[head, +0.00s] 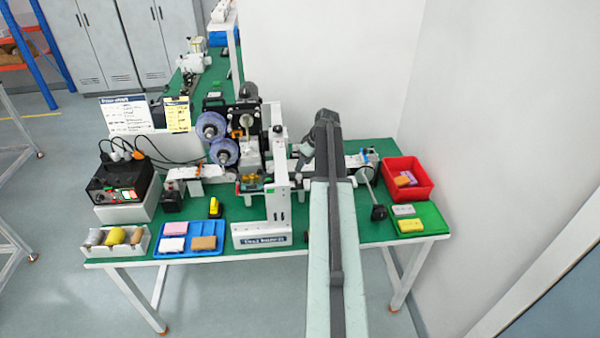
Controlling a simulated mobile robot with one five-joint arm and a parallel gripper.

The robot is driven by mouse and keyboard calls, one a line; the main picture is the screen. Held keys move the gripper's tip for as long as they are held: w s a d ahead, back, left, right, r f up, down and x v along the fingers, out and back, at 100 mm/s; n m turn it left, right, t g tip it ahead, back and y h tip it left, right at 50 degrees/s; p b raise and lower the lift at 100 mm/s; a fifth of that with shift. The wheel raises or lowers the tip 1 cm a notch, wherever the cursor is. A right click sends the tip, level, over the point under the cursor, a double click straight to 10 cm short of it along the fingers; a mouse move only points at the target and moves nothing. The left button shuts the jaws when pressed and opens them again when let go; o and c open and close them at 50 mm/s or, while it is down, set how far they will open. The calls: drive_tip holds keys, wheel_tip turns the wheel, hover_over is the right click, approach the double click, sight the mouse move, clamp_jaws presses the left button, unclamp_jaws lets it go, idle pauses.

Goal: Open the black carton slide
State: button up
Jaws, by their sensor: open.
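A coding machine with two purple-grey rolls (222,152) stands in the middle of the green table. I cannot make out for sure which part is the black carton slide. A rod with a black knob (379,212) sticks out toward the front at the machine's right side, below a round grey part (359,173). My arm reaches up from the bottom over the table's front edge. My gripper (309,152) is at its dark far end, near the right side of the machine's white upright. It is open, and the arm hides much of it and what lies behind.
A red bin (425,187) and a green tray (438,219) stand at the right. A blue tray (178,254), a white bin (140,248) and a black control box (103,185) stand at the left. The white upright (279,190) is close to my arm. A wall borders the right.

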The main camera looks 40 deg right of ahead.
sight(299, 174)
drive_tip(key=b+x, duration=0.6)
drive_tip(key=x, duration=0.1)
drive_tip(key=shift+s+d+f, duration=0.1)
drive_tip(key=shift+d+f, duration=0.1)
drive_tip(key=shift+f, duration=0.15)
drive_tip(key=shift+r, duration=0.15)
clamp_jaws()
idle(0.7)
